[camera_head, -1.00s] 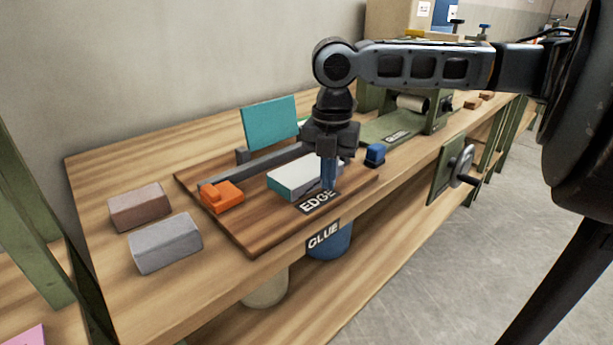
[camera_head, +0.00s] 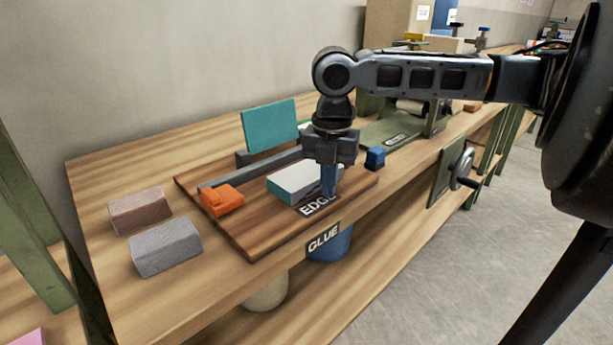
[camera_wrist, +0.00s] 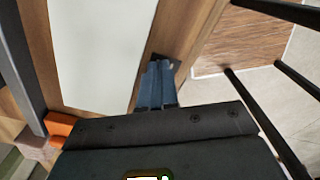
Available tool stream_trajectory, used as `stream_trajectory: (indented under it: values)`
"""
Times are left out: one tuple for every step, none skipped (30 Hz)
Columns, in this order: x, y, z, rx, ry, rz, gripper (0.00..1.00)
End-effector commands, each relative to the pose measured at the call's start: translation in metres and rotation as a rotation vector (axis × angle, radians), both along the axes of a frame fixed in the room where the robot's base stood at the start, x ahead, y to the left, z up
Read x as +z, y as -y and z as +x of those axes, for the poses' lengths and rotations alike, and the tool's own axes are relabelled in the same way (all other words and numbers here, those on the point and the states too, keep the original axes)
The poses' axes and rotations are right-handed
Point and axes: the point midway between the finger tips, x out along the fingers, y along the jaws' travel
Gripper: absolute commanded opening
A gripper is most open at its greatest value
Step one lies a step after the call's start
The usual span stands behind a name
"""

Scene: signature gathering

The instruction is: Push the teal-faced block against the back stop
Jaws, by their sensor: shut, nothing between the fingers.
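The block (camera_head: 296,178) lies flat on the brown board (camera_head: 249,233), its top whitish and its left end face teal. Its pale top fills much of the wrist view (camera_wrist: 100,45). The back stop, a long grey bar (camera_head: 235,175), runs along the board's far side; in the wrist view its bar (camera_wrist: 22,62) has a strip of bare wood between it and the block. My gripper (camera_head: 328,193) is shut and empty, pointing down at the block's near side, by the EDGE label. Its blue fingers (camera_wrist: 156,88) are close beside the block; I cannot tell whether they touch.
An orange piece (camera_head: 222,200) sits at the bar's left end. A teal panel (camera_head: 269,126) stands behind the bar. A blue piece (camera_head: 375,157) is right of my gripper. A brown brick (camera_head: 140,210) and grey brick (camera_head: 165,247) lie left of the board.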

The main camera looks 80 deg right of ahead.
Motion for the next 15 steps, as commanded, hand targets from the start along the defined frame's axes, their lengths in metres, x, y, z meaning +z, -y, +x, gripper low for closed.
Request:
stream_trajectory:
  values:
    - [-0.0003,0.0001,0.0,0.0,0.0,0.0,0.0]
    - [-0.0003,0.0001,0.0,0.0,0.0,0.0,0.0]
    - [-0.0003,0.0001,0.0,0.0,0.0,0.0,0.0]
    - [-0.0003,0.0001,0.0,0.0,0.0,0.0,0.0]
    - [-0.0003,0.0001,0.0,0.0,0.0,0.0,0.0]
    - [-0.0002,0.0003,0.0002,0.0,0.0,0.0,0.0]
    - [-0.0002,0.0005,0.0006,0.0,0.0,0.0,0.0]
    - [-0.0001,0.0008,0.0012,0.0,0.0,0.0,0.0]
    - [0.0,0.0015,0.0022,0.0,0.0,0.0,0.0]
    - [0.0001,0.002,0.0031,0.0,0.0,0.0,0.0]
    - [0.0001,0.0025,0.0041,0.0,0.0,0.0,0.0]
    - [0.0002,0.0031,0.0055,0.001,0.0,-0.001,0.0]
    - [0.0002,0.0038,0.0065,0.001,0.0,-0.001,0.0]
    - [0.0002,0.0043,0.0074,0.001,0.0,-0.001,0.0]
    - [0.0002,0.0051,0.0087,0.001,0.0,-0.001,0.0]
